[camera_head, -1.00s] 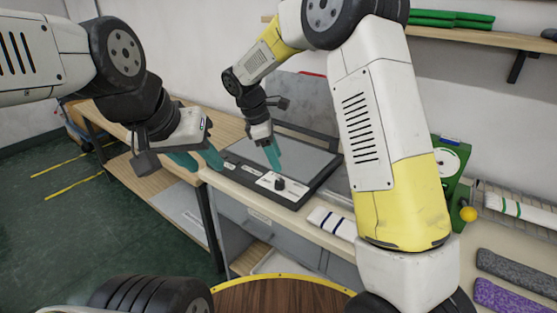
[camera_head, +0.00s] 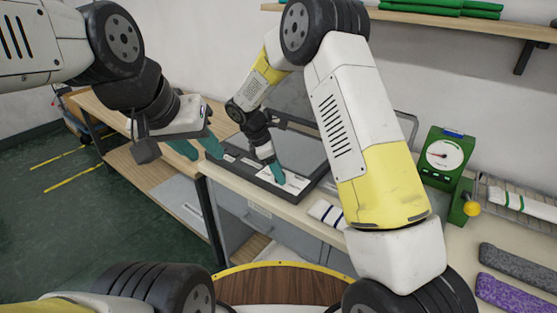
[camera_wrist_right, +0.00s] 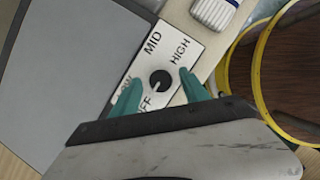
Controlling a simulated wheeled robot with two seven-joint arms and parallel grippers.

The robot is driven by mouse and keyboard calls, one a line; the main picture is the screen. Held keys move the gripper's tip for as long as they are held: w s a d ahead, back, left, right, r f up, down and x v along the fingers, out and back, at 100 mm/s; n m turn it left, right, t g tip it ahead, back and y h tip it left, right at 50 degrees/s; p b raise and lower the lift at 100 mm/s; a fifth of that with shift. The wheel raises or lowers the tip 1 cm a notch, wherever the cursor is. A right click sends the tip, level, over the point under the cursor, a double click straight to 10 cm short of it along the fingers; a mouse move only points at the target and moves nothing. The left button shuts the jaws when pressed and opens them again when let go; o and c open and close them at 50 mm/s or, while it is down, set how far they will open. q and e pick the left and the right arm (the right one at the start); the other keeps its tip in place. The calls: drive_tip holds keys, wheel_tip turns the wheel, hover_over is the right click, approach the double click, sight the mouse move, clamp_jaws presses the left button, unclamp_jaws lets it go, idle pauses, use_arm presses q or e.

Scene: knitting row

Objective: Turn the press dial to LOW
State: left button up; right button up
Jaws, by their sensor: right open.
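The press (camera_head: 300,150) is a dark-framed unit with a grey plate on the bench, and a white dial panel (camera_head: 296,184) is on its front edge. In the right wrist view the black round dial (camera_wrist_right: 160,80) sits on the white panel (camera_wrist_right: 145,62), with MID, HIGH, OFF and a partly hidden LOW label around it. The dial's white mark points down-left, towards the OFF side. My right gripper (camera_head: 278,178) is over the panel; its open teal fingers (camera_wrist_right: 162,92) stand on either side of the dial. Contact cannot be told. My left gripper (camera_head: 205,150) hovers left of the press; its teal fingers look apart.
A green gauge device (camera_head: 445,158) with a yellow knob stands right of my right arm. A striped folded cloth (camera_head: 328,214) lies on the bench near the press. Grey and purple knitted pieces (camera_head: 505,292) lie at the right. A shelf (camera_head: 480,30) is above.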

clamp_jaws()
drive_tip(key=shift+m, duration=0.4)
drive_tip(key=m+g, duration=0.1)
drive_tip(key=m, duration=0.1)
drive_tip(key=m+g, duration=0.1)
drive_tip(key=m, duration=0.1)
drive_tip(key=shift+w+m, duration=0.2)
drive_tip(key=shift+m, duration=0.2)
drive_tip(key=m+g, duration=0.1)
drive_tip(key=m, duration=0.2)
drive_tip(key=m+g+y, duration=0.1)
drive_tip(key=m, duration=0.2)
drive_tip(key=shift+w+d+y, duration=0.1)
drive_tip(key=shift+y, duration=0.2)
unclamp_jaws()
